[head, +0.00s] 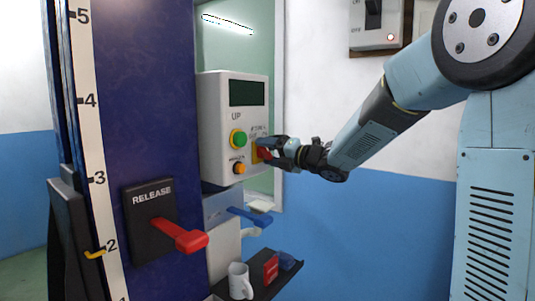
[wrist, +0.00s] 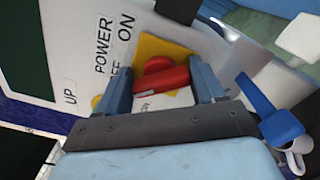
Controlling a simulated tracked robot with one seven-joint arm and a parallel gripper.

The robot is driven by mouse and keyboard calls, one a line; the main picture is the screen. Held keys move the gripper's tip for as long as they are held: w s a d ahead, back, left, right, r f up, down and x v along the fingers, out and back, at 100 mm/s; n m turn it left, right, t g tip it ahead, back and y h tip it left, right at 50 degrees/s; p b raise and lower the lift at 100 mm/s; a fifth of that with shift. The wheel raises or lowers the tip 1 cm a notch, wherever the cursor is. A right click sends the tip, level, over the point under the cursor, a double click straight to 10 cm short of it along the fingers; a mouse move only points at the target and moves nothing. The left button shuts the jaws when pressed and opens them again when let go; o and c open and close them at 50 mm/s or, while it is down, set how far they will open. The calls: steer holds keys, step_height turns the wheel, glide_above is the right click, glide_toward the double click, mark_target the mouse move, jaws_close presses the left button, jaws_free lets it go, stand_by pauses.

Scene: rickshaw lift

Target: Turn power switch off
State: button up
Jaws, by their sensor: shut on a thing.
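The power switch is a red rotary knob on a yellow plate, low on the right of the white control box (head: 218,100). In the head view its red part (head: 264,154) shows at my gripper (head: 272,149), partly covered by the fingers. In the wrist view the red knob (wrist: 162,80) lies between the two blue-grey fingers of my gripper (wrist: 160,82), which is shut on it. The labels POWER and ON are readable beside the yellow plate (wrist: 168,46); the OFF label is partly hidden.
A green button (head: 238,138) and an orange button (head: 239,168) sit left of the knob. A red release lever (head: 180,236) juts out from the blue column. A blue lever (head: 249,215) and a shelf with a white mug (head: 240,281) are below. A wall switch box (head: 376,38) is at top right.

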steer(key=shift+d+f+n, duration=0.1)
steer(key=shift+d+n, duration=0.15)
steer(key=shift+n, duration=0.45)
steer(key=shift+w+d+r, duration=0.1)
steer(key=shift+w+r, duration=0.05)
steer(key=shift+r, duration=0.1)
steer(key=shift+c, duration=0.2)
steer(key=o, duration=0.8)
steer(key=shift+r, duration=0.1)
steer(key=shift+o, duration=0.7)
steer(key=shift+w+d, duration=0.1)
steer(key=shift+w, duration=0.05)
steer(key=shift+o, duration=0.5)
steer(key=shift+a, duration=0.2)
steer(key=shift+s+f, duration=0.2)
steer(key=v, duration=1.3)
steer(key=shift+s+d, duration=0.2)
steer(key=shift+d, duration=0.1)
